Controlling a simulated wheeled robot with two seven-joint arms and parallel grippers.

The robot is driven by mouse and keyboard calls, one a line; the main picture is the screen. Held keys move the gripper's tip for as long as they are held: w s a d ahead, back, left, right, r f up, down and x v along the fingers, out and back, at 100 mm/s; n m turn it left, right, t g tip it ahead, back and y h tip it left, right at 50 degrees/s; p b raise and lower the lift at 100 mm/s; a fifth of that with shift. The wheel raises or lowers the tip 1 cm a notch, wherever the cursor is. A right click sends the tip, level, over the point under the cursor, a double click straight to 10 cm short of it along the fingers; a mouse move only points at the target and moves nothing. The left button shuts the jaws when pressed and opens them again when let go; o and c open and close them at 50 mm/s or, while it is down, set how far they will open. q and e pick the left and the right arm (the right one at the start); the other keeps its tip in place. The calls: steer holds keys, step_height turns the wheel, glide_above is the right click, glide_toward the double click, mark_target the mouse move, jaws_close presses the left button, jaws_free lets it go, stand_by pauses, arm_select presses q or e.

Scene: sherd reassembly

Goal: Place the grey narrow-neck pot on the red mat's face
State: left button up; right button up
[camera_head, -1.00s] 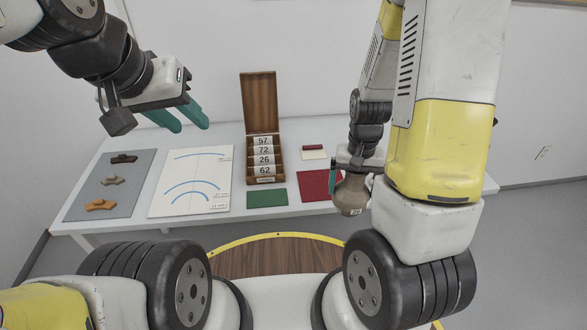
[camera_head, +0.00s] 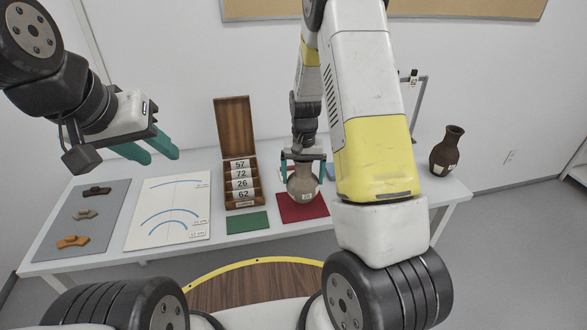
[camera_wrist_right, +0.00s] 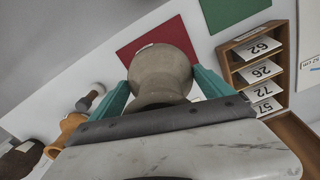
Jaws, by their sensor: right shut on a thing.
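The grey narrow-neck pot (camera_head: 304,187) is held upright in my right gripper (camera_head: 303,156), whose teal fingers close on it from both sides. In the head view the pot overlaps the red mat (camera_head: 289,212); whether it touches the mat I cannot tell. In the right wrist view the pot (camera_wrist_right: 160,75) sits between the fingers, with the red mat (camera_wrist_right: 128,52) beyond it and partly hidden by it. My left gripper (camera_head: 155,152) is open and empty above the table's back left.
A green mat (camera_head: 247,222) lies left of the red one, before a wooden box (camera_head: 233,130) with numbered cards. An arc chart (camera_head: 168,210) and a grey mat with sherds (camera_head: 72,245) lie further left. A dark brown jug (camera_head: 447,151) stands at the right.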

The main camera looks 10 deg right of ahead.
steer(key=shift+w+f, duration=0.2)
steer(key=shift+f, duration=1.55)
steer(key=o, duration=1.8)
steer(key=shift+f, duration=0.15)
step_height(320, 180, up, 12)
steer(key=shift+s+r, duration=0.1)
steer(key=shift+r, duration=0.1)
step_height(320, 180, up, 7)
steer(key=t+y, duration=0.1)
glide_above(302, 184)
steer(key=s+r+n+t, duration=0.1)
steer(key=s+r+t, duration=0.1)
steer(key=s+r, duration=0.5)
steer(key=s+a+r+n+t+y, duration=0.1)
steer(key=s+r, duration=0.6)
steer(key=s, duration=0.7)
steer(key=shift+a+r+n+t, duration=0.15)
steer(key=shift+n+t, duration=0.45)
steer(key=shift+t, duration=0.5)
